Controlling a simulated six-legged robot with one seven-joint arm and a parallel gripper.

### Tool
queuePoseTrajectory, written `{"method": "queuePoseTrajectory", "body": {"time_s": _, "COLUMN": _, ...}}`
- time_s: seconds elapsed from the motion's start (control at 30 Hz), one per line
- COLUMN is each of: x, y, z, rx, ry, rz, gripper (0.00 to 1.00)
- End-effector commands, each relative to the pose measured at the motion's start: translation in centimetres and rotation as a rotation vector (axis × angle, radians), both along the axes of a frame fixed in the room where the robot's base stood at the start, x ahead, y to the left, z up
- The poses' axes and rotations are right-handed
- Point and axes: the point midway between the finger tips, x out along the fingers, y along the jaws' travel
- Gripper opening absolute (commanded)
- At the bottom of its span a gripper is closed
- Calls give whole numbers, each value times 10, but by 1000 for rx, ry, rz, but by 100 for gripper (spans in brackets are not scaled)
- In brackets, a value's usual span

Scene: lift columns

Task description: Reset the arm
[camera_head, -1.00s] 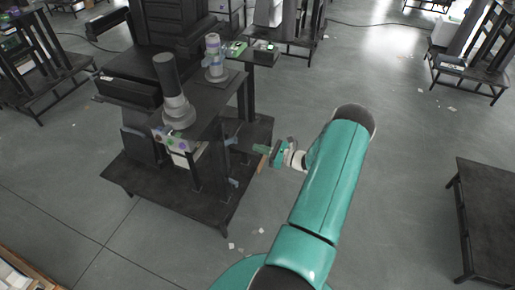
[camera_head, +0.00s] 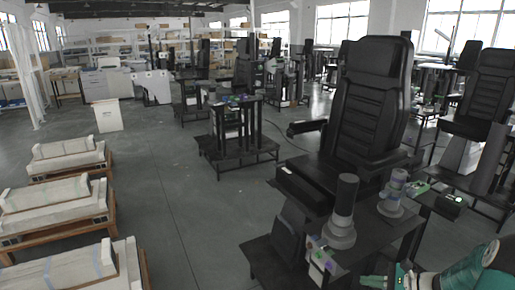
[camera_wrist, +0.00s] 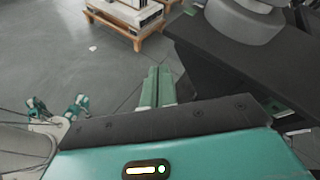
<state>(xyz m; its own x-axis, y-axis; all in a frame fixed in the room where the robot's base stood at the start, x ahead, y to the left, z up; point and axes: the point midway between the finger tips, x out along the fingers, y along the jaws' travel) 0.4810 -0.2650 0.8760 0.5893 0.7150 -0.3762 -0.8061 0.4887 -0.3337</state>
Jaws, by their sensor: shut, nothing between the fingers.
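My arm (camera_head: 470,272) is teal and shows only at the lower right corner in the head view, beside the black chair station. In the wrist view, the two green fingers of my gripper (camera_wrist: 157,80) lie side by side, shut and empty. They point away over the grey floor, left of a dark platform edge. I cannot tell from the wrist view how far the fingers are from that platform.
A black seat (camera_head: 368,105) and a dark grey joystick (camera_head: 343,212) stand close by at right. Wooden pallets with pale boxes (camera_head: 60,192) line the left. A second station (camera_head: 237,130) stands further back. Floor (camera_head: 190,210) between is clear. A pallet (camera_wrist: 128,20) also shows in the wrist view.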

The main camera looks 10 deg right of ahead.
Motion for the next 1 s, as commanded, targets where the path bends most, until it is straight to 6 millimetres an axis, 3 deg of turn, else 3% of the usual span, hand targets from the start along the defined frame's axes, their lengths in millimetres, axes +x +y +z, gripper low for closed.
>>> {"method": "queuePoseTrajectory", "body": {"time_s": 0.03, "x": 2, "y": 19, "z": 16, "rx": -64, "ry": 0, "rz": 67, "gripper": 0}}
{"method": "queuePoseTrajectory", "body": {"time_s": 0.2, "x": -5, "y": 74, "z": 56, "rx": -272, "ry": -8, "rz": 277, "gripper": 0}}
{"method": "queuePoseTrajectory", "body": {"time_s": 0.5, "x": -39, "y": 156, "z": 116, "rx": -642, "ry": -73, "rz": 617, "gripper": 0}}
{"method": "queuePoseTrajectory", "body": {"time_s": 0.7, "x": -71, "y": 198, "z": 152, "rx": -887, "ry": -153, "rz": 819, "gripper": 0}}
{"method": "queuePoseTrajectory", "body": {"time_s": 1.0, "x": -126, "y": 241, "z": 195, "rx": -1250, "ry": -326, "rz": 1071, "gripper": 0}}
